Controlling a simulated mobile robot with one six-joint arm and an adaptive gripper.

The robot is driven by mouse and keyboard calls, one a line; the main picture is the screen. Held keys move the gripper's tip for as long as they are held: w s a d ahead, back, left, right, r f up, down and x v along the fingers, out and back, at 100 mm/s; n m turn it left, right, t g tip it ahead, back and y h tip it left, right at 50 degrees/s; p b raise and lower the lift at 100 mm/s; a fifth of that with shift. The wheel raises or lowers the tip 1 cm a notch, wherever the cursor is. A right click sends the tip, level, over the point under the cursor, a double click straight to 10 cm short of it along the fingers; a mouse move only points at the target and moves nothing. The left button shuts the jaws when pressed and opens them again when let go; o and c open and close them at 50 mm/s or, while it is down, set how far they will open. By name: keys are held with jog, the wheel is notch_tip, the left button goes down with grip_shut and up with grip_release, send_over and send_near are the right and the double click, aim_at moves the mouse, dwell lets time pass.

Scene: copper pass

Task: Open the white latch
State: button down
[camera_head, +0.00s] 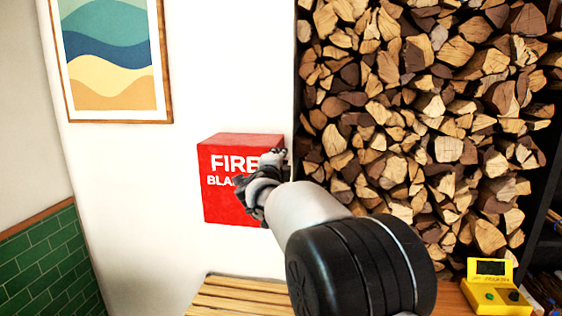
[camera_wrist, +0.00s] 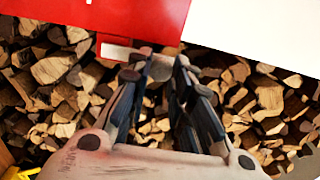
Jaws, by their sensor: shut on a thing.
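A red box (camera_head: 226,205) with white lettering reading "FIRE" hangs on the white wall in the head view. It fills the upper left of the wrist view (camera_wrist: 140,15). The white latch (camera_wrist: 117,51) shows as a short pale strip at the box's edge, its inner end running behind my fingertips. My gripper (camera_head: 278,158) is at the right side of the box, reaching in from the lower right. In the wrist view my gripper (camera_wrist: 158,63) is shut on the latch, but the fingers hide the grip itself. In the head view my gripper and arm cover the latch.
Stacked firewood (camera_head: 420,110) fills the alcove right of the box. A framed wave picture (camera_head: 112,65) hangs upper left. A slatted wooden surface (camera_head: 240,297) lies below, with a yellow device (camera_head: 490,290) at lower right.

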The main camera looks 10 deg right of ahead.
dwell(0.4)
jog(key=c, duration=1.4)
grip_release()
jog(key=shift+d, duration=0.1)
jog(key=shift+c, duration=0.2)
jog(key=v, duration=1.2)
jog(key=shift+r, duration=0.1)
